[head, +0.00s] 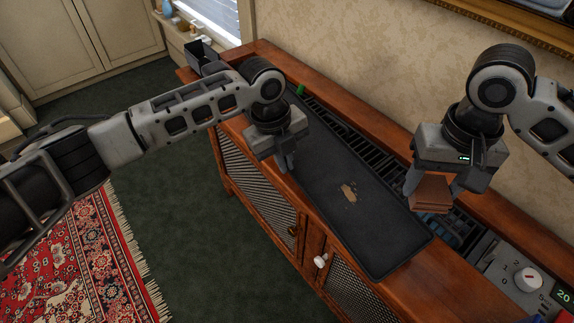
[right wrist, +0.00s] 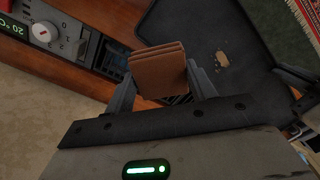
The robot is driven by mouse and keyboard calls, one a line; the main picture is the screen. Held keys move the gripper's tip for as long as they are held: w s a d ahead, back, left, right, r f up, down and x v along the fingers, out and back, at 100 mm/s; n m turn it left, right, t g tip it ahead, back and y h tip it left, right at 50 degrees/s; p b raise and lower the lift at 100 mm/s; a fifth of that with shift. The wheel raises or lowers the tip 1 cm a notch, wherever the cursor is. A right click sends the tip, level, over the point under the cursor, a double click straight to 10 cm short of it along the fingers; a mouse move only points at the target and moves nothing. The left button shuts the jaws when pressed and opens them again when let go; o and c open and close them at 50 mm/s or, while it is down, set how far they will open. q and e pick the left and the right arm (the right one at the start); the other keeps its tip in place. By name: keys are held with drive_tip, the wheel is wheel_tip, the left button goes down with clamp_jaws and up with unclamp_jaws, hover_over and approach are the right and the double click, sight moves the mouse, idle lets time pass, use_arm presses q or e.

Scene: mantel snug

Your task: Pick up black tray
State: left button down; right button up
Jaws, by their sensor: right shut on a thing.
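The black tray (head: 345,205) lies on the wooden cabinet, long and shallow, with a small patch of tan crumbs on it. It also shows in the right wrist view (right wrist: 185,25). My left gripper (head: 287,162) points down at the tray's left long edge; its fingers look close together, but whether they grip the rim is unclear. My right gripper (head: 433,188) is above the right side of the tray, shut on a stack of brown flat pieces (head: 430,195). The stack also shows between the fingers in the right wrist view (right wrist: 158,70).
The wooden cabinet (head: 262,190) has a slatted black grille (head: 345,130) behind the tray. A control panel with a white dial (head: 528,280) and green display is at the right end. A dark open box (head: 202,57) stands at the far end. The wall runs close behind.

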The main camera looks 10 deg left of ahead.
sight(286, 179)
use_arm(q)
drive_tip(key=s+a, duration=1.2)
drive_tip(key=shift+s+a+f+p, duration=0.15)
drive_tip(key=shift+p, duration=0.15)
use_arm(e)
drive_tip(key=shift+r, duration=0.4)
